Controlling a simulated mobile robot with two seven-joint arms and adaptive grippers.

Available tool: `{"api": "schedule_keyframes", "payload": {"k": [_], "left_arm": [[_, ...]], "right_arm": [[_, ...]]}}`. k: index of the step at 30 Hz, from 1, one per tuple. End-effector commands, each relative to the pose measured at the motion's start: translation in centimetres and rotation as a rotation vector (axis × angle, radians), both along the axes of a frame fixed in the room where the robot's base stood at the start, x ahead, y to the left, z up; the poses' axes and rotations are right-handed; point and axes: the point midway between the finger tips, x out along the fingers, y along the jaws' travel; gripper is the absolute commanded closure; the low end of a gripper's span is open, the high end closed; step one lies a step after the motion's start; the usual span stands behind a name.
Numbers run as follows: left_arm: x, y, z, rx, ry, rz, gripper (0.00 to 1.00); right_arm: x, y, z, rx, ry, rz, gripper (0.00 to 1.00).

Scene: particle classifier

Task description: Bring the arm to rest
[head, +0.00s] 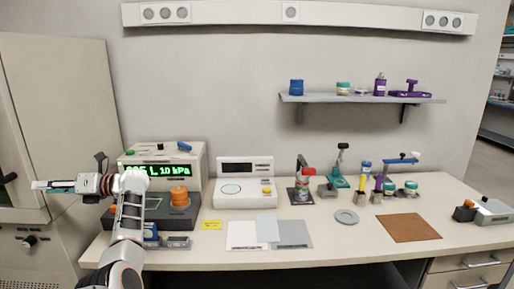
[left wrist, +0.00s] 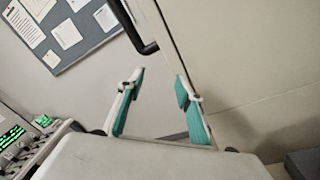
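My left arm comes in from the lower left of the head view, and its gripper (head: 52,186) points left, in front of the tall beige cabinet. In the left wrist view the two teal-padded fingers of the left gripper (left wrist: 160,103) stand apart with nothing between them. The particle classifier (head: 160,160), a beige device with a green lit display, stands on the bench behind the left forearm, which hides part of it. My right gripper does not show in either view.
The tall cabinet (head: 60,120) with a dark handle stands close to the left gripper. The bench (head: 350,250) holds a white device (head: 245,182), a brown mat (head: 408,227) and several small tools. A wall shelf (head: 360,99) hangs above. The bench's front strip is mostly clear.

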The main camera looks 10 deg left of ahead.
Motion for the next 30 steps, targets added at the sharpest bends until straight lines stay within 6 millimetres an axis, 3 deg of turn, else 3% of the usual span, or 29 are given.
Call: {"api": "schedule_keyframes", "payload": {"k": [5,8,13,18,22,26,30], "left_arm": [[1.4,-1.7,1.4,0.306,0.38,-0.158,0.64],[3.2,-4.6,1.1,0.465,0.597,-0.254,0.64],[6.5,-12.0,-2.4,0.722,0.972,-0.42,0.64],[7.8,-21.2,-9.7,0.963,1.335,-0.592,0.64],[6.7,-28.3,-16.6,1.136,1.59,-0.716,0.64],[3.5,-34.7,-23.7,1.298,1.815,-0.832,0.64],[-1.8,-40.8,-30.7,1.466,2.033,-0.95,0.64]], "right_arm": [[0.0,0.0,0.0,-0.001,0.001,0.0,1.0],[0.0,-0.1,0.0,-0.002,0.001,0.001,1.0],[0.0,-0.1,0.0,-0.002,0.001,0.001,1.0],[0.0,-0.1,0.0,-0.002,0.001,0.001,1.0],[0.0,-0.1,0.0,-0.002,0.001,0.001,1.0],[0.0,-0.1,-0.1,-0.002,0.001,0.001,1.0],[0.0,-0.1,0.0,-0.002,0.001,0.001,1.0]]}}
